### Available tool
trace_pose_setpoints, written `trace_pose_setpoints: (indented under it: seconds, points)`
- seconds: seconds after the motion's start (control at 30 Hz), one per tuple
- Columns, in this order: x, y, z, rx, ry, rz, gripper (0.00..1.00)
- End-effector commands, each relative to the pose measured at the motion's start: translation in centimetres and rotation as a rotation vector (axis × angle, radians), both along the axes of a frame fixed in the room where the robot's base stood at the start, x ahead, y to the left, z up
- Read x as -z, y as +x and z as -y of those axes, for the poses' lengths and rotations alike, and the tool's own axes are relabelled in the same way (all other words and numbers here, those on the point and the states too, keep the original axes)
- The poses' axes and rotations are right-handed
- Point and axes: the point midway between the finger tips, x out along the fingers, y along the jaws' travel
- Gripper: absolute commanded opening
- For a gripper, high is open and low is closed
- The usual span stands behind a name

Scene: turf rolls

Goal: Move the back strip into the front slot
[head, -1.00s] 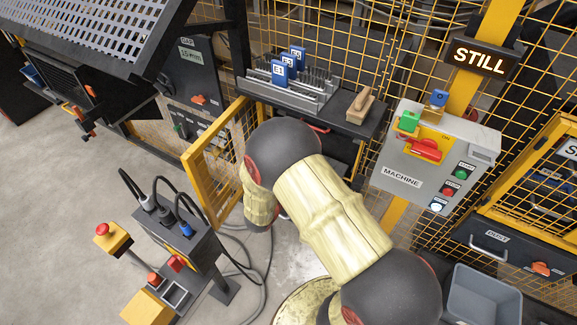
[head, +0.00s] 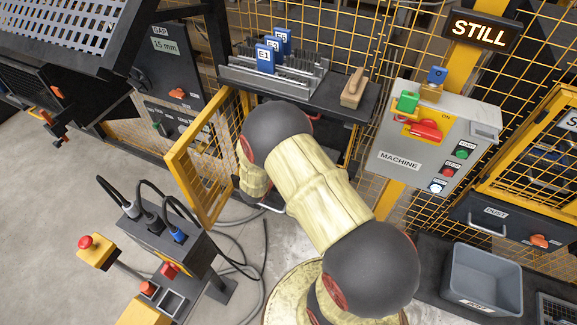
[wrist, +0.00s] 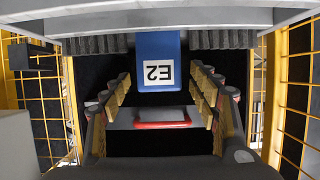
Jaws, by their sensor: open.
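In the head view several blue strips stand in the grey slotted rack (head: 312,88) on a dark shelf. The strip marked E1 (head: 264,59) is in front, with others behind; the rearmost label (head: 284,36) is too small to read surely. In the wrist view a blue strip marked E2 (wrist: 157,50) shows at top centre. I cannot tell which of the head view's strips it is. My gripper (wrist: 160,100) is open, its fingers left and right of that strip's lower part, with gaps on both sides. Depth between them is unclear. The head view hides my gripper behind my arm.
A wooden-handled tool (head: 355,88) lies right of the rack. The MACHINE box (head: 405,145) hangs further right, under a STILL sign (head: 481,29). A yellow mesh gate (head: 198,165) stands left of my arm. A grey bin (head: 487,278) is lower right. Open floor lies left.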

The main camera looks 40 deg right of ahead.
Motion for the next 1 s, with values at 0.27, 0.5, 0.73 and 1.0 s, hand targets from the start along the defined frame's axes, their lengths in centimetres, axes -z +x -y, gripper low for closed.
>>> trace_pose_setpoints:
  seconds: [0.27, 0.5, 0.73, 1.0]
  points:
    - [0.04, 0.12, 0.31, 0.000, 0.000, 0.000, 0.61]
    - [0.04, 0.12, 0.28, 0.000, 0.000, 0.000, 0.48]
    - [0.05, 0.11, 0.27, 0.000, 0.000, 0.000, 0.34]
    - [0.05, 0.11, 0.27, 0.000, 0.000, 0.000, 0.19]
